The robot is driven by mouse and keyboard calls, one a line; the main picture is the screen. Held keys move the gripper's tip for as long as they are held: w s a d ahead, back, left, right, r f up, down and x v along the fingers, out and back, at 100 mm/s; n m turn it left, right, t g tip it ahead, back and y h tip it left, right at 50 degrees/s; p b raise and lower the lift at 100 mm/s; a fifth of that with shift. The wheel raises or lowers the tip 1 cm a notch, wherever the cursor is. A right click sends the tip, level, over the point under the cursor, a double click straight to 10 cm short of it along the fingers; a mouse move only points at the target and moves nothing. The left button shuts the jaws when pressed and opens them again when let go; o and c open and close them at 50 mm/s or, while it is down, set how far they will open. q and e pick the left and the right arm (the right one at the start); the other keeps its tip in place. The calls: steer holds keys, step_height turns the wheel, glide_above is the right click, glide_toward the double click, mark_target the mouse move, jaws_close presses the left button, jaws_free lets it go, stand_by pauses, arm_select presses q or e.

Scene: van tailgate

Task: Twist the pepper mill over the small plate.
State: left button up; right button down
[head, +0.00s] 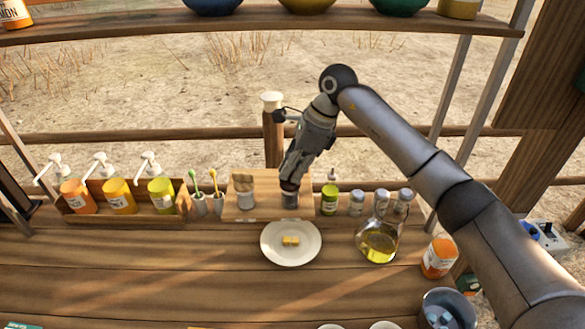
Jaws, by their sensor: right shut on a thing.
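The small plate (272,255) is white and round and lies on the wooden counter near the middle, with a small yellow piece of food (291,241) on it. My right gripper (290,184) points down just behind the plate. It is shut on the top of a small grey, dark-topped container, which looks like the pepper mill (290,200). The mill is upright at the right end of a wooden stand, and the gripper hides its upper part. I cannot tell whether its base touches the stand. My left gripper is out of view.
A wooden-topped jar (245,196) stands left of the mill; a green-labelled jar (329,200) stands close on its right. An oil bottle (378,243) is right of the plate. Pump bottles (120,197) fill a left rack. The counter left of the plate is clear.

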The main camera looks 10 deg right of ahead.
steer(key=shift+f+m+t+b, duration=0.1)
steer(key=shift+m+t+b, duration=0.3)
steer(key=shift+m+b, duration=0.45)
steer(key=m+t+h+b, duration=0.1)
steer(key=m+b, duration=0.2)
steer(key=shift+s+m, duration=0.1)
steer(key=shift+m, duration=0.15)
steer(key=m+t+h+b, duration=0.1)
steer(key=m+b, duration=0.1)
steer(key=m, duration=0.1)
steer(key=m+h+b, duration=0.1)
steer(key=m+b, duration=0.1)
steer(key=m, duration=0.1)
steer(key=shift+s+a+t+b, duration=0.1)
steer(key=shift+a+t+b, duration=0.1)
steer(key=shift+t+b, duration=0.2)
steer(key=m+h+b, duration=0.1)
steer(key=m, duration=0.1)
steer(key=m+b, duration=0.2)
steer(key=shift+a+m+h, duration=0.1)
steer(key=shift+m+h, duration=0.3)
steer(key=shift+r+m+h+b, duration=0.2)
steer(key=shift+m+h+b, duration=0.7)
steer(key=shift+m, duration=0.9)
steer(key=c, duration=1.5)
jaws_free()
